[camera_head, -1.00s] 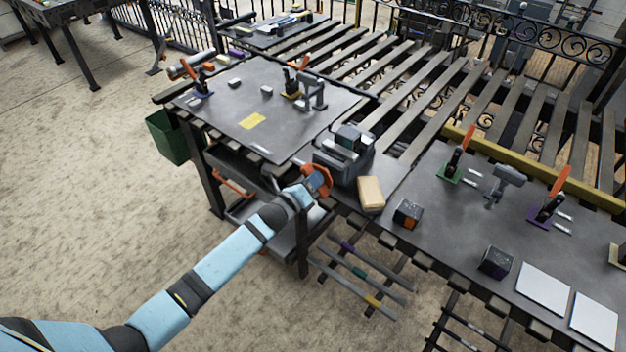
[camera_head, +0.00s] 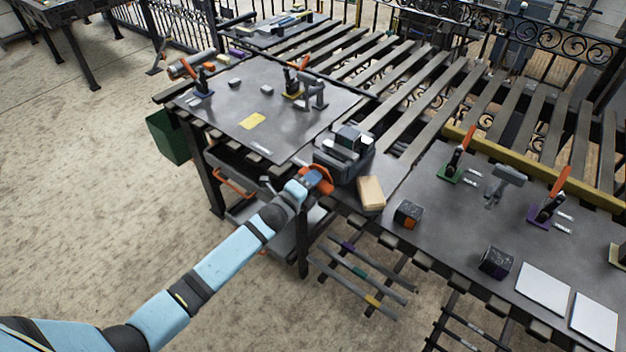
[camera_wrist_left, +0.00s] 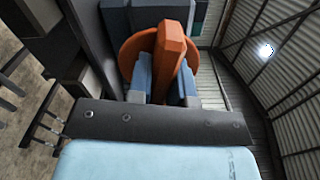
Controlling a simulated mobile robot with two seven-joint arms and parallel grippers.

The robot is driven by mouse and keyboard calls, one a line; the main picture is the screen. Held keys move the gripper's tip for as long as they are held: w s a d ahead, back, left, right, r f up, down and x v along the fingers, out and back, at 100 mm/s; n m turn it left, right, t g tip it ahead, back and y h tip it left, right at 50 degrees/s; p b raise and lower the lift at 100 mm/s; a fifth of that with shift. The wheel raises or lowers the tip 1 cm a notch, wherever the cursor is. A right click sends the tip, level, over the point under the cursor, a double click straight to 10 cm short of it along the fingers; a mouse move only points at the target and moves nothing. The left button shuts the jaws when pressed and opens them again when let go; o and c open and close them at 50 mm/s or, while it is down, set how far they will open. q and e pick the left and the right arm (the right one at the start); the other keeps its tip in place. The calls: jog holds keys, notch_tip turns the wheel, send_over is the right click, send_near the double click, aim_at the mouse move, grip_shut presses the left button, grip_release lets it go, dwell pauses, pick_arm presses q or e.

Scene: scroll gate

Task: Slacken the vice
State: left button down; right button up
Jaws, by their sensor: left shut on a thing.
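The grey vice (camera_head: 343,158) stands at the table's front edge, with a dark block (camera_head: 348,137) at its top. Its orange handle (camera_head: 321,178) is on the side facing me. My left gripper (camera_head: 312,181) is at this handle. In the left wrist view, the two light-blue fingers of my left gripper (camera_wrist_left: 163,82) stand on either side of the bar of the orange handle (camera_wrist_left: 172,45), shut on it. A round orange disc shows behind the bar. My right gripper is in neither view.
A tan block (camera_head: 371,193) lies right of the vice. A dark cube with an orange face (camera_head: 408,213) is further right. Clamps with orange handles stand on both tabletops. A cart (camera_head: 232,187) is below the table, left of my forearm. Open floor lies at left.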

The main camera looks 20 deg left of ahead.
pick_arm(q)
jog(key=n, duration=0.3)
jog(key=shift+f+n, duration=0.1)
jog(key=shift+n, duration=0.3)
jog(key=n, duration=0.3)
jog(key=shift+n, duration=0.3)
jog(key=n+p, duration=0.1)
jog(key=n, duration=0.2)
jog(key=shift+f+n, duration=0.15)
jog(key=shift+n, duration=0.15)
jog(key=n, duration=0.3)
jog(key=shift+s+d+n, duration=0.1)
jog(key=shift+d+n, duration=0.05)
jog(key=shift+n, duration=0.25)
jog(key=n, duration=0.7)
jog(key=shift+d, duration=0.15)
jog(key=n, duration=0.3)
jog(key=shift+b, duration=0.4)
jog(key=shift+s+d+n, duration=0.1)
jog(key=shift+n, duration=1)
